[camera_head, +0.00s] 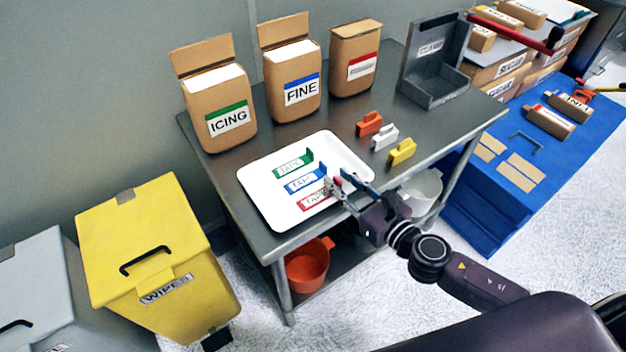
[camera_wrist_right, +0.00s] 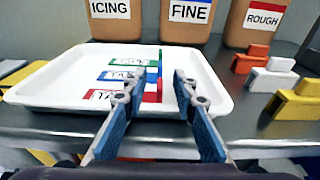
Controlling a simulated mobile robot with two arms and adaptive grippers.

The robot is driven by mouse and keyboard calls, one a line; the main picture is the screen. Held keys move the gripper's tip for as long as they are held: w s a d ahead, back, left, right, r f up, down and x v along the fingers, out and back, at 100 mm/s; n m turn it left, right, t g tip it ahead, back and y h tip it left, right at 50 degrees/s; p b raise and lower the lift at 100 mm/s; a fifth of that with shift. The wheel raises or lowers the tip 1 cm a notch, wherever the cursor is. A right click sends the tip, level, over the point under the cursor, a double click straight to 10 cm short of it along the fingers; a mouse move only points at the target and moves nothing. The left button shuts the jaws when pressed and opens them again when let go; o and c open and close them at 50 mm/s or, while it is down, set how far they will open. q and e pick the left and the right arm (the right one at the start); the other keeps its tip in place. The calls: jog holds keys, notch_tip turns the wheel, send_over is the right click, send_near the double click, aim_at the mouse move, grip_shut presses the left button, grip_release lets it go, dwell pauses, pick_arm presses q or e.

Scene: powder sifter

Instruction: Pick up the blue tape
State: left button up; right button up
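The blue tape (camera_head: 304,181) lies on the white tray (camera_head: 262,201), a flat labelled strip between the green tape (camera_head: 292,166) and the red tape (camera_head: 312,201). In the right wrist view the blue tape (camera_wrist_right: 122,75) lies beyond my fingers, partly covered by the left one. My right gripper (camera_head: 339,181) is over the right side of the tray, near the right ends of the blue and red tapes. Its fingers (camera_wrist_right: 160,79) are apart, with nothing held between them. My left gripper is not in view.
ICING (camera_head: 222,109), FINE (camera_head: 292,88) and ROUGH (camera_wrist_right: 265,24) bags stand behind the tray. Orange (camera_head: 369,124), white (camera_head: 384,137) and yellow (camera_head: 402,151) blocks sit to its right. A grey scoop-shaped stand (camera_head: 437,75) is at the back right. A yellow bin (camera_head: 142,235) stands left of the table.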

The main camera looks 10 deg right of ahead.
aim_at(327, 168)
jog(key=shift+w+a, duration=0.15)
jog(key=shift+w, duration=0.4)
jog(key=shift+w+a, duration=0.2)
jog(key=shift+w, duration=0.4)
jog(key=shift+p+x, duration=0.5)
jog(key=shift+x, duration=1.85)
jog(key=shift+s, duration=0.1)
jog(key=shift+c, duration=0.3)
grip_shut()
